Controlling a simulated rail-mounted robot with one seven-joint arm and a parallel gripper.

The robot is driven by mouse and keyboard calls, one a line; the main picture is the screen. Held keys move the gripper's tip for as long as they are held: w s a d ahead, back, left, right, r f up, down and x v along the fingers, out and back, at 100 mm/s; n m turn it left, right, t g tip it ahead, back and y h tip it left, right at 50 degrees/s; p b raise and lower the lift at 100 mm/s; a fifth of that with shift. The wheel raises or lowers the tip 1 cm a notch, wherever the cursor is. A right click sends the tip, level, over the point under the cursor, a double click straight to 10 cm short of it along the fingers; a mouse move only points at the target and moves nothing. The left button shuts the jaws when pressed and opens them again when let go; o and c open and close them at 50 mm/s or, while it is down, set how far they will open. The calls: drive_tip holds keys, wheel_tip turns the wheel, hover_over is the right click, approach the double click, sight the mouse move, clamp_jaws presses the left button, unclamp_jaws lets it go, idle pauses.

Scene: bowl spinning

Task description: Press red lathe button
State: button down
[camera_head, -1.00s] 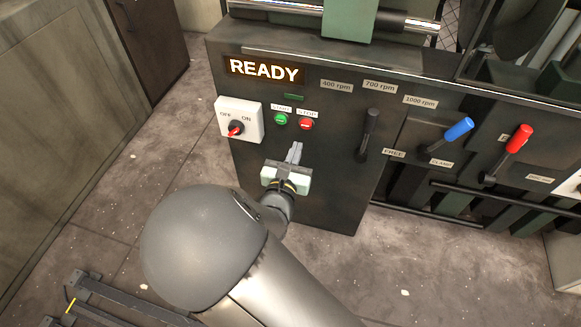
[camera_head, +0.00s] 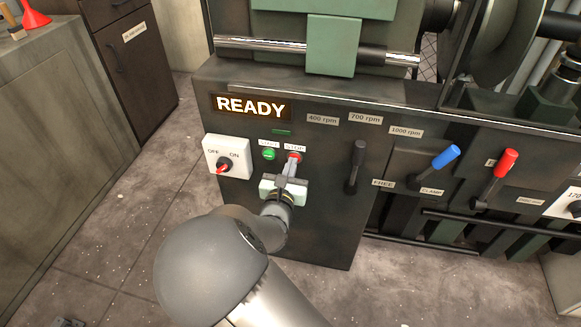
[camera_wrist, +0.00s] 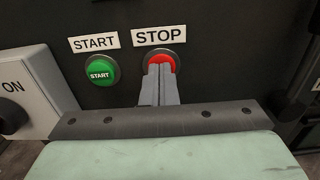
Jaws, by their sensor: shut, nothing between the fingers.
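The red button (camera_head: 294,157) sits under a STOP label on the dark front panel of the lathe (camera_head: 325,215). In the wrist view the red button (camera_wrist: 163,61) is partly covered by my shut fingertips. My gripper (camera_head: 291,167) is shut and empty, pointing at the panel. In the wrist view its fingertips (camera_wrist: 160,68) overlap the lower middle of the red button; I cannot tell whether they touch it. The green START button (camera_wrist: 101,71) is just to the left, also in the head view (camera_head: 269,154).
A white OFF/ON switch box (camera_head: 227,157) is left of the buttons. A black lever (camera_head: 357,165), a blue-handled lever (camera_head: 437,161) and a red-handled lever (camera_head: 503,170) stick out to the right. The display (camera_head: 251,106) reads READY. A cabinet (camera_head: 135,60) stands at the left.

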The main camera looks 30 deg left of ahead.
drive_tip(key=shift+w+r, duration=0.35)
drive_tip(key=shift+w, duration=0.2)
drive_tip(key=p+v, duration=0.3)
drive_tip(key=v, duration=1.2)
drive_tip(key=shift+a+f+p, duration=0.2)
drive_tip(key=shift+f+p, duration=0.15)
drive_tip(key=shift+p, duration=0.05)
drive_tip(key=shift+s, duration=0.1)
